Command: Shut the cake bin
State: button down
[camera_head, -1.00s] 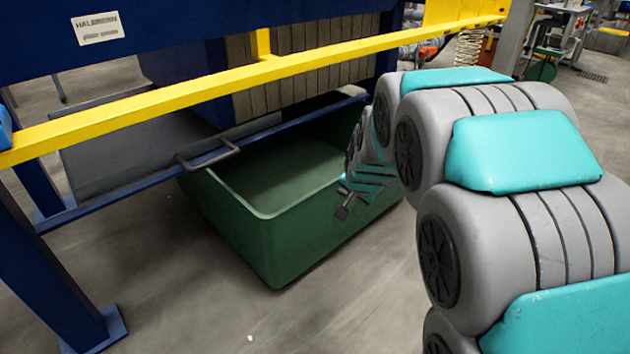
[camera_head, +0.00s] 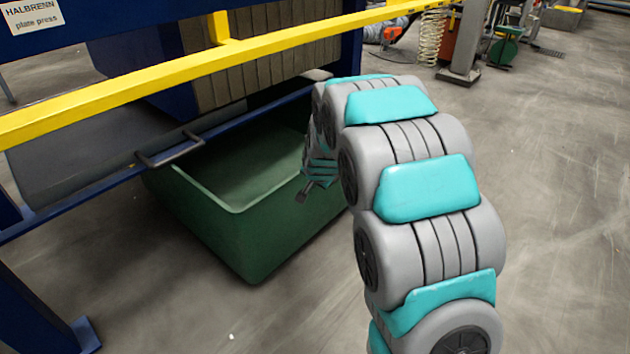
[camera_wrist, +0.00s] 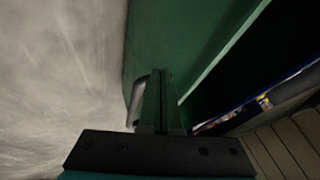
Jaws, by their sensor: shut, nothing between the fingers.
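The cake bin is a dark green open box (camera_head: 255,235) on the floor, partly under the press and sticking out toward me. Its inside looks empty where I see it. My gripper (camera_head: 304,194) is at the right part of the bin's near side, pointing down and left. The head view does not show whether it touches. In the wrist view the shut, empty fingers (camera_wrist: 160,95) lie over the bin's green wall (camera_wrist: 185,35). A pale curved bar (camera_wrist: 137,97), maybe a handle, shows beside them.
The blue press frame (camera_head: 95,170) and yellow rail (camera_head: 180,75) run above the bin. A grey handle (camera_head: 170,150) is at the lower blue beam, by the bin's left rim. Open floor (camera_head: 540,200) lies to the right and in front.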

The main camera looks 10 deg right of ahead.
jog(key=shift+w+a+r, duration=0.1)
jog(key=shift+w+a, duration=0.5)
jog(key=shift+w, duration=0.15)
jog(key=shift+w+a+r, duration=0.1)
jog(key=shift+w+a, duration=0.45)
jog(key=shift+w, duration=0.2)
jog(key=shift+w, duration=0.1)
